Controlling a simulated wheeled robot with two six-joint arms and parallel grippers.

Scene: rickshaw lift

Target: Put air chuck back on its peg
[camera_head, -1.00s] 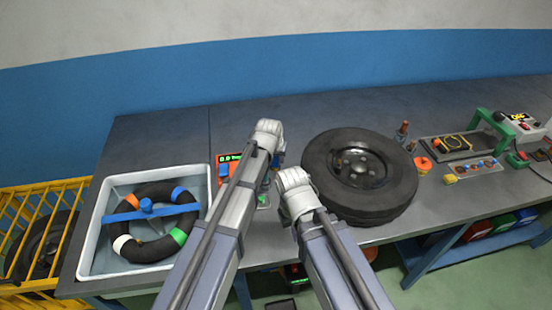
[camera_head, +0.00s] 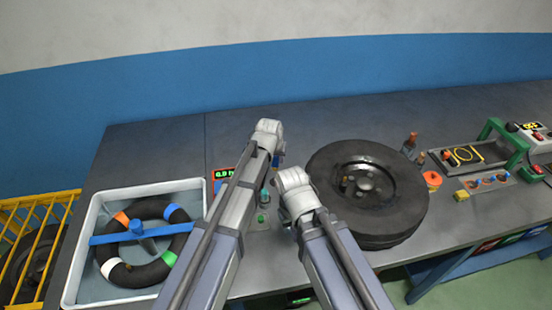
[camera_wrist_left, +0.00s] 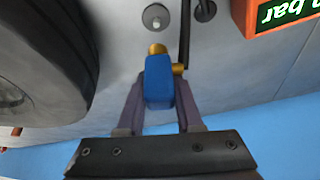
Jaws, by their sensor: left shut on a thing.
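My left gripper (camera_wrist_left: 161,92) is shut on the air chuck (camera_wrist_left: 159,82), a blue block with a brass tip and a brass side fitting. A dark hose runs up from the fitting in the left wrist view. A round metal piece with a dark centre, perhaps the peg's end (camera_wrist_left: 155,17), lies just beyond the brass tip, apart from it in the picture. In the head view a bit of blue shows beside my left wrist, whose fingers are mostly hidden. My right arm's end is beside it; its fingers are hidden.
A red gauge box with a green display (camera_wrist_left: 285,14) is near the chuck. A large black tyre (camera_head: 400,208) lies on the bench, right of my arms. A white tub (camera_head: 75,250) with a banded ring stands at left.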

